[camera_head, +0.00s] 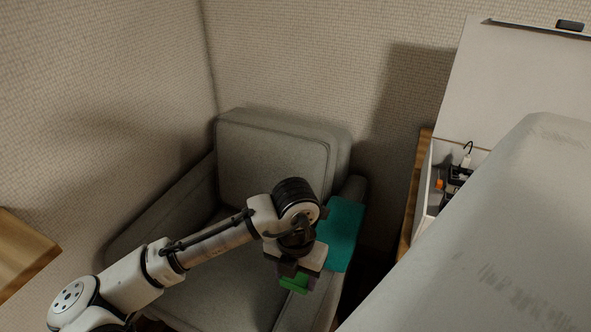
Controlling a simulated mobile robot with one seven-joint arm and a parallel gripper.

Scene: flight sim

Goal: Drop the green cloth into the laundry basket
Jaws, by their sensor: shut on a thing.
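My gripper (298,284) is low over the seat of a grey armchair, pointing down. It is shut on the green cloth (294,283), of which only a small bright green piece shows below the jaws. The rest of the cloth is hidden by the gripper. A separate teal cloth (342,234) is draped over the armchair's right armrest, just right of my wrist. I see no laundry basket in this view.
The grey armchair (270,150) stands in the corner against textured walls. A wooden tabletop edge (22,252) is at the left. At the right, an open white box (423,187) holds small items, and a large pale grey surface (510,225) fills the foreground.

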